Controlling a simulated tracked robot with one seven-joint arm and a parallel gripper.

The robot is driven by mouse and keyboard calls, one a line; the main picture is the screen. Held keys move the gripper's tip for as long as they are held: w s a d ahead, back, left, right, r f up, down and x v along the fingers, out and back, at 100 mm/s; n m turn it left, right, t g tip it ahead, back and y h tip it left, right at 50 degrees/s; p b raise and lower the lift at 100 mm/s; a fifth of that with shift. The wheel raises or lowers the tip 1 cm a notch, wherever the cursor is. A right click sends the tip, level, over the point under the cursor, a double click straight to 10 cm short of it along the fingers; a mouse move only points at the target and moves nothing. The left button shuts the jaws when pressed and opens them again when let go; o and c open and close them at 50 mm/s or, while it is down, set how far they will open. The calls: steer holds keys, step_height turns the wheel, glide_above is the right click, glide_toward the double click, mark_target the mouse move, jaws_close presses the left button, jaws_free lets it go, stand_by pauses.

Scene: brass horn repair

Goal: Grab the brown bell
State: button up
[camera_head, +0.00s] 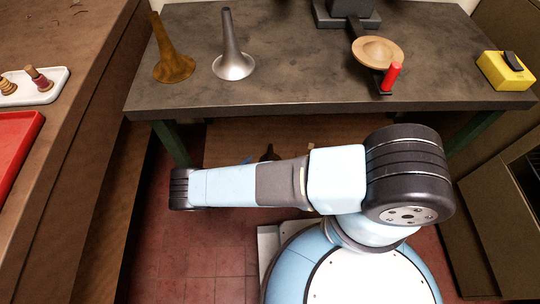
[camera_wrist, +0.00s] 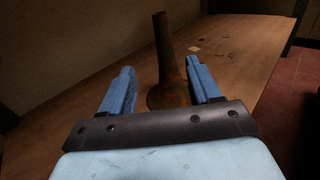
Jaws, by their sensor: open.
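My gripper (camera_wrist: 160,66) is open and empty in the wrist view, with one blue finger on each side of the picture's middle. A dark brown bell with greenish mottling (camera_wrist: 166,66) stands upright on a wooden surface, appearing in the gap between the fingers. Its flared foot is partly hidden by the gripper; no finger visibly touches it. In the head view, a golden-brown bell (camera_head: 172,55) stands on the grey table at the left, beside a silver bell (camera_head: 232,52). A small dark shape (camera_head: 268,153) shows below the table, mostly hidden by my arm.
The grey table (camera_head: 300,85) also holds a tan disc (camera_head: 378,51) by a red-handled tool (camera_head: 391,77) and a yellow box (camera_head: 506,70). A white tray (camera_head: 40,88) and red tray (camera_head: 15,145) lie on the left bench. A wall stands left in the wrist view.

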mark_target(271, 150)
steer(key=shift+x, duration=5.85)
steer(key=shift+s+d, duration=0.15)
steer(key=shift+s, duration=0.05)
jaws_close()
